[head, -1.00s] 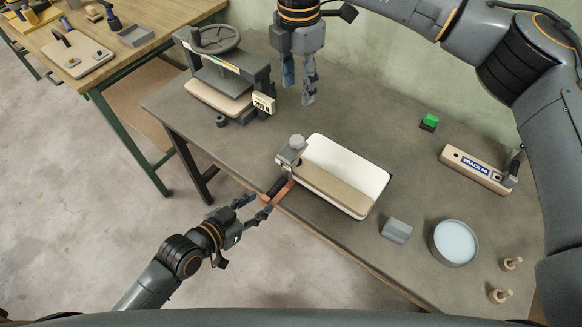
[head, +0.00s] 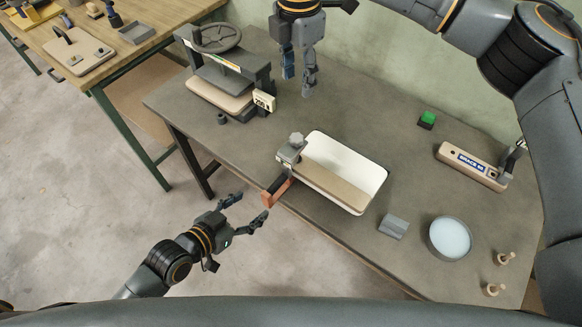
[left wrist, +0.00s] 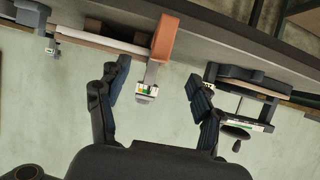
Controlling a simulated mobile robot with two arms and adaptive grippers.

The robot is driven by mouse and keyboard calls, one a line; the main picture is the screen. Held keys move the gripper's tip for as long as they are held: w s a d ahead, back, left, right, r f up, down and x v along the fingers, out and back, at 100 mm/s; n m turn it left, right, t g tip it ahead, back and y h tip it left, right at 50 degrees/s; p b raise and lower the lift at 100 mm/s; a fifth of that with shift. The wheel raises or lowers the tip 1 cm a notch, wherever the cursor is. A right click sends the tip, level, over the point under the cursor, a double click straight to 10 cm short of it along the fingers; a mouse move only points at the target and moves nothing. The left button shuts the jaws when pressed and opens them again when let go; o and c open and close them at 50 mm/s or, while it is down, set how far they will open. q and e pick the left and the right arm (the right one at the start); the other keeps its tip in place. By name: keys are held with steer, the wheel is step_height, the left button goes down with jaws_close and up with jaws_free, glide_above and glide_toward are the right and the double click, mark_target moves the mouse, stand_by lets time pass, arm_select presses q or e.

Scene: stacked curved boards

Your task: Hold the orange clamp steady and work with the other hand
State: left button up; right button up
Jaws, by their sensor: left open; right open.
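The orange clamp (head: 276,195) sits at the table's front edge, beside the left end of the stacked boards. In the left wrist view its orange bar (left wrist: 165,38) shows at the upper middle. The stack has a white board (head: 358,160) and a tan strip (head: 335,184), with a grey knobbed block (head: 291,151) at its left end. My left gripper (head: 252,208) is open and empty, just off the clamp's outer end, beyond the table edge. My right gripper (head: 299,80) is open and empty above the back of the table, between the press and the boards.
A press with a handwheel (head: 218,38) stands at the back left. A green button (head: 427,119), a labelled brace (head: 470,166), a grey block (head: 393,227), a round dish (head: 450,238) and two pegs (head: 503,259) lie to the right. Mid-back tabletop is clear.

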arm_select(q)
steer(key=v, duration=1.2)
steer(key=shift+s, duration=0.1)
